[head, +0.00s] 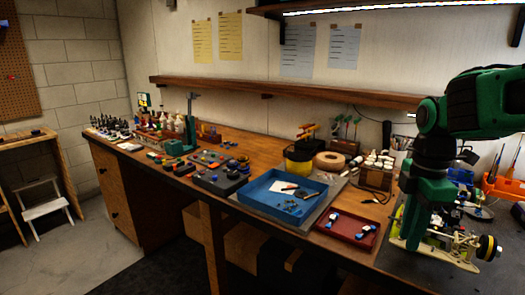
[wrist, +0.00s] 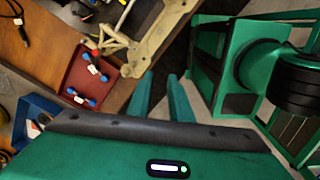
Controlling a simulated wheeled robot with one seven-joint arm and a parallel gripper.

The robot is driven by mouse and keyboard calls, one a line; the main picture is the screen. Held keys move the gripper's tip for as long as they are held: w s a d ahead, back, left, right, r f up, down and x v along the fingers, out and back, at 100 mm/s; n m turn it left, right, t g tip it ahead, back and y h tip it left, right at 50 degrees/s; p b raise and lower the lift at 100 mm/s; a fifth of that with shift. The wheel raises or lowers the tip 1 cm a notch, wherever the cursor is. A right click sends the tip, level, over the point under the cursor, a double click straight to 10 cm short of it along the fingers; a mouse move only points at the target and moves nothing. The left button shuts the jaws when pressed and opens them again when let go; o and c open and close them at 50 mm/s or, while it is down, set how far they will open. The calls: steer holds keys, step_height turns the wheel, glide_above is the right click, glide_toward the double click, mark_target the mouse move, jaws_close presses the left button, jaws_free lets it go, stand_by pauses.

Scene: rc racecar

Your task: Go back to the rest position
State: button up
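My gripper (head: 412,235) points down over the right part of the workbench in the head view, at the pale racecar chassis (head: 450,243) with its yellow-rimmed black wheel. In the wrist view the two green fingers of my gripper (wrist: 163,92) stand apart with a gap between them, and nothing shows in the gap. The tan chassis (wrist: 150,42) lies beyond the fingertips there. I cannot tell whether the fingers touch it. A red tray (head: 335,243) left of the gripper holds small blue, white and red parts; the tray also shows in the wrist view (wrist: 77,75).
A blue tray (head: 262,205) with small parts and a white paper lies left of the red tray. Bottles, a tape roll (head: 329,161) and tools line the bench's back. A shelf (head: 290,91) runs along the wall. An orange rack (head: 503,185) stands at right.

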steer(key=s+d+f+m, duration=0.3)
steer(key=s+d+m, duration=0.1)
steer(key=s+m, duration=0.5)
steer(key=s+d+f+m, duration=0.4)
steer(key=s+m, duration=0.4)
steer(key=m, duration=0.6)
steer(key=shift+s+d+f, duration=0.15)
steer(key=shift+s+d, duration=0.2)
steer(key=shift+d, duration=0.15)
steer(key=shift+w+f, duration=0.25)
steer(key=shift+w, duration=0.35)
